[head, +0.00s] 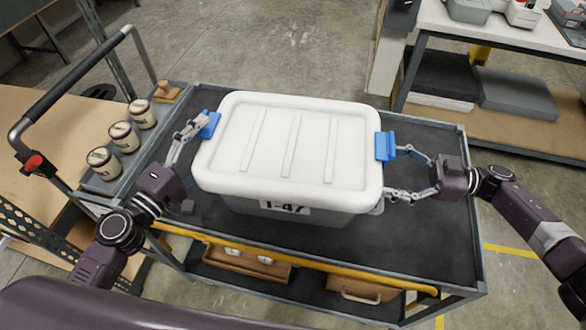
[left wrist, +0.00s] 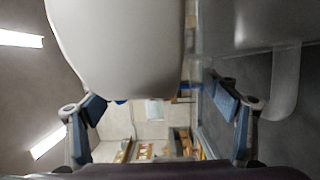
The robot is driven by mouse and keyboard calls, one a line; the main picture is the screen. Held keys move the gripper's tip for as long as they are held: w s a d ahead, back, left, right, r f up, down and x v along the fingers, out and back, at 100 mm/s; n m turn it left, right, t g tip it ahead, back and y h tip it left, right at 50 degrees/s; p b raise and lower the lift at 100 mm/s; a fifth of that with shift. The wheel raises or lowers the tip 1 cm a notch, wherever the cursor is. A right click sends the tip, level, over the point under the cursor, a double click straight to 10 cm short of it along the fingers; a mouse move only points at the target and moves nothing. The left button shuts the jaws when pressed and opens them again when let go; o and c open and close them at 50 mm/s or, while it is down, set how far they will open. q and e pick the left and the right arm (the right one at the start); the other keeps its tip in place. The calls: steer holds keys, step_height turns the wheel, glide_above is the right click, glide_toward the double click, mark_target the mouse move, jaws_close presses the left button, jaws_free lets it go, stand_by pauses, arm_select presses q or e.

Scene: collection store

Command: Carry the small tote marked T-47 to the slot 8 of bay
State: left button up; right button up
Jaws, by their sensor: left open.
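The tote marked T-47 (head: 290,198) is a grey box with a white lid and a dark-on-white label on its near side. It sits level on the dark cart top (head: 430,240). My left gripper (head: 196,165) is at its left end, fingers spread, with a blue pad by the lid edge. In the left wrist view the pale tote (left wrist: 120,50) looms close above the spread fingers. My right gripper (head: 385,178) is at the right end, its fingers also spread apart. No bay slot can be made out.
Several labelled jars (head: 124,137) and a wooden stamp-like piece (head: 167,91) stand on the cart's left side. A yellow bar (head: 270,262) runs along the near edge, above a lower shelf with wooden boxes (head: 240,262). A table with a lower shelf (head: 500,125) stands at upper right.

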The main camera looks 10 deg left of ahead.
arm_select(q)
steer(key=shift+w+d, duration=0.2)
steer(key=shift+w, duration=0.25)
arm_select(e)
steer(key=shift+a, duration=0.4)
